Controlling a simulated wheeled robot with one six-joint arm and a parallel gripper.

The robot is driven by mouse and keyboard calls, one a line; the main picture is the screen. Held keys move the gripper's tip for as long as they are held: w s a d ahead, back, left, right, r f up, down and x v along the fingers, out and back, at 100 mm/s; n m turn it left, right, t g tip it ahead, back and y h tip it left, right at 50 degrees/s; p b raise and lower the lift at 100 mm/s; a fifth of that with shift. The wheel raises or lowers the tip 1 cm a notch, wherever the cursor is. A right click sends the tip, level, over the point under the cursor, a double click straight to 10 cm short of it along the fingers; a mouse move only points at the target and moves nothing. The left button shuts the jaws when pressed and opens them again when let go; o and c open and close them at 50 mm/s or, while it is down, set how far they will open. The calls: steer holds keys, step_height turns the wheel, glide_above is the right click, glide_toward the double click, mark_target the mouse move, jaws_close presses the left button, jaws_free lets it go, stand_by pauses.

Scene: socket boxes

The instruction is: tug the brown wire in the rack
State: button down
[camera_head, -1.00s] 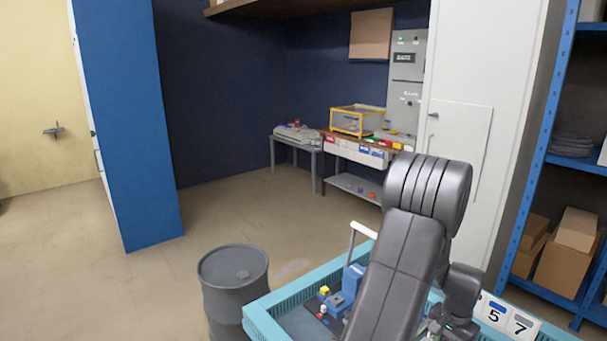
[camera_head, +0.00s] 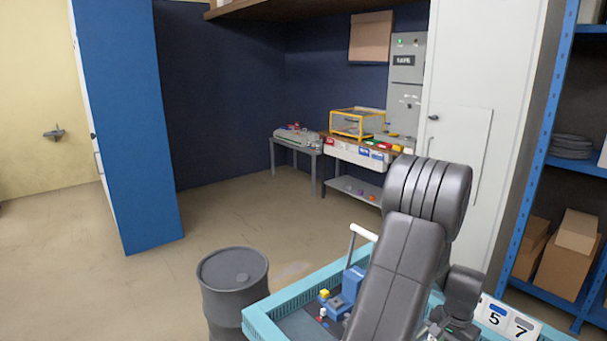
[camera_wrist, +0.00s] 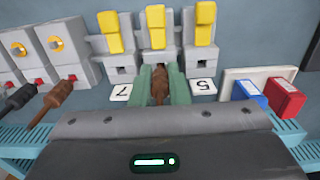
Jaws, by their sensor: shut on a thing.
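In the wrist view, a brown wire end (camera_wrist: 160,88) stands between the two green fingers of my gripper (camera_wrist: 160,72), at the foot of the middle grey socket block (camera_wrist: 157,58) of the rack. My gripper is shut on it. The block has a yellow lever on top, and number cards lie to both sides of it. The gripper's own body hides the rest of this wire. A second brown lead (camera_wrist: 58,95) runs to a grey block with a red port at the left. In the head view my arm hides most of the rack.
A black lead (camera_wrist: 20,97) lies left of the second brown one. Blue and red blocks (camera_wrist: 285,97) stand on a white plate at the right. The turquoise tray edge (camera_head: 262,318) borders the rack, with a dark barrel (camera_head: 232,290) beside it.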

stand_by(0.7)
steer(key=c, duration=1.3)
jaws_free()
steer(key=shift+f, duration=0.1)
steer(key=o, duration=0.3)
steer(key=shift+o, duration=0.2)
step_height(320, 180, up, 8)
steer(key=p, duration=0.4)
steer(key=shift+f, duration=0.15)
steer(key=shift+f, duration=0.1)
